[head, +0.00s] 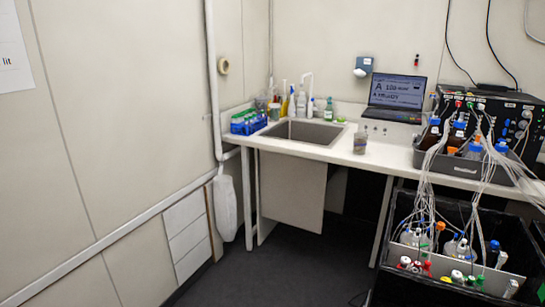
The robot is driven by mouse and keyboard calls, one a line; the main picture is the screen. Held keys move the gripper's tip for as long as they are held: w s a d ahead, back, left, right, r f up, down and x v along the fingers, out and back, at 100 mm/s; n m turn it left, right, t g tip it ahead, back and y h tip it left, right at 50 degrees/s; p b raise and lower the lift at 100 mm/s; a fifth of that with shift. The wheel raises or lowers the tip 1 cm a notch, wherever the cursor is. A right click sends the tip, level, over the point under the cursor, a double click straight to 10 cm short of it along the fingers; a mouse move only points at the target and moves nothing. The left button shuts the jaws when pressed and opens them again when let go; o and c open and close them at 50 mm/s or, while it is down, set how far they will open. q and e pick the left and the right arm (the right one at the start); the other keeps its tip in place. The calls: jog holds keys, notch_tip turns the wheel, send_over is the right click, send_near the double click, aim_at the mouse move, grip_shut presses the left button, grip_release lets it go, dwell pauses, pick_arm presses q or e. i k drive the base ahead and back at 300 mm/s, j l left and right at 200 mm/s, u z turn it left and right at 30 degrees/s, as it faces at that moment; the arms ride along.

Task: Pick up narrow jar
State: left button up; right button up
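A small jar (360,142) with a pale top stands upright on the white counter (338,153), right of the sink and near the front edge. It looks like the narrow jar, but it is small here and I cannot be sure. Several bottles stand behind and left of the sink, among them a clear one (301,104). Neither of my grippers shows in the head view.
A sink (303,133) is set into the counter. A laptop (397,93) stands behind the jar. A grey tray (459,167) and a black crate (500,207) with tubing fill the right. Floor in front is clear.

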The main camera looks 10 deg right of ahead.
aim_at(360, 139)
jog(key=i+z, duration=0.35)
jog(key=i+j+z, duration=0.2)
jog(key=z, duration=0.15)
jog(key=i+j+z, duration=0.35)
jog(key=k+l, duration=0.05)
jog(key=l, duration=0.05)
